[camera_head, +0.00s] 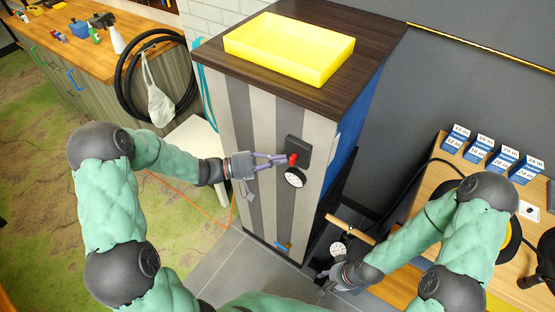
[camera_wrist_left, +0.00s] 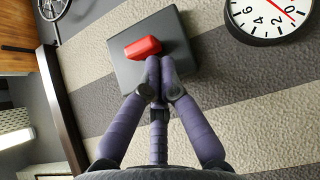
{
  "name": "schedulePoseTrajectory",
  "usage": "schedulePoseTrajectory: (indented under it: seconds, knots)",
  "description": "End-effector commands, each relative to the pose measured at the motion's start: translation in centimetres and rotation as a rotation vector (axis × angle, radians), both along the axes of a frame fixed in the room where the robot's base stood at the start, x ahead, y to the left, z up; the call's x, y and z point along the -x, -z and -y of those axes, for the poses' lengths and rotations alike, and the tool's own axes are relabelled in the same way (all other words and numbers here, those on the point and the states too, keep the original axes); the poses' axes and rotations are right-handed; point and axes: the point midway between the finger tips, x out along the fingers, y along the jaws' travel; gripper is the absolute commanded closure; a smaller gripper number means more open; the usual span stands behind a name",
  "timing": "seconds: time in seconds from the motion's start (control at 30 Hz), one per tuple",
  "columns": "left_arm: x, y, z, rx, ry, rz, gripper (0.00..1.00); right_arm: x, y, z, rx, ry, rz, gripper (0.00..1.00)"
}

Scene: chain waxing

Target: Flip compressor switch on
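The compressor switch is a red rocker or lever (camera_head: 293,159) on a dark grey box (camera_head: 298,149) on the striped cabinet front. In the left wrist view the red switch (camera_wrist_left: 143,48) sits on the dark box (camera_wrist_left: 180,38), tilted in the picture. My left gripper (camera_head: 284,160) is at the switch; its purple fingers (camera_wrist_left: 160,65) have their tips together, right beside the red part's lower right end. Whether they touch it I cannot tell. My right gripper (camera_head: 328,280) is low at the right, away from the switch; its finger opening is too small to tell.
A round gauge (camera_head: 295,178) is just below the switch box and also shows in the left wrist view (camera_wrist_left: 268,18). A yellow tray (camera_head: 290,66) lies on the cabinet top. A wooden table (camera_head: 440,172) with blue boxes stands at the right. A black hose hangs at the left.

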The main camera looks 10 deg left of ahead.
Motion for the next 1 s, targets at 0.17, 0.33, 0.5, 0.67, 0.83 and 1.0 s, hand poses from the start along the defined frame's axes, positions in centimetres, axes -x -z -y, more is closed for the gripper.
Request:
schedulePoseTrajectory:
  seconds: [0.17,0.33,0.5,0.67,0.83,1.0]
  knots:
    - [0.1,0.3,0.3,0.035,0.0,-0.013,1.0,0.0,0.4,0.0,0.0,0.0,0.0,0.6]
    - [0.2,0.3,0.4,0.058,0.001,-0.022,1.0,0.0,0.6,0.0,0.0,0.0,0.0,0.6]
    - [0.2,0.4,0.6,0.085,0.001,-0.031,1.0,0.0,0.9,0.0,0.0,0.0,0.0,0.6]
    - [0.3,0.6,0.9,0.126,0.002,-0.046,1.0,0.0,1.3,0.0,0.0,0.0,0.0,0.6]
    - [0.4,1.0,1.1,0.21,0.003,-0.077,1.0,0.0,2.1,0.0,0.0,0.0,0.0,0.6]
    - [0.6,1.4,1.4,0.345,0.004,-0.128,1.0,0.0,3.0,0.0,0.0,0.0,0.0,0.6]
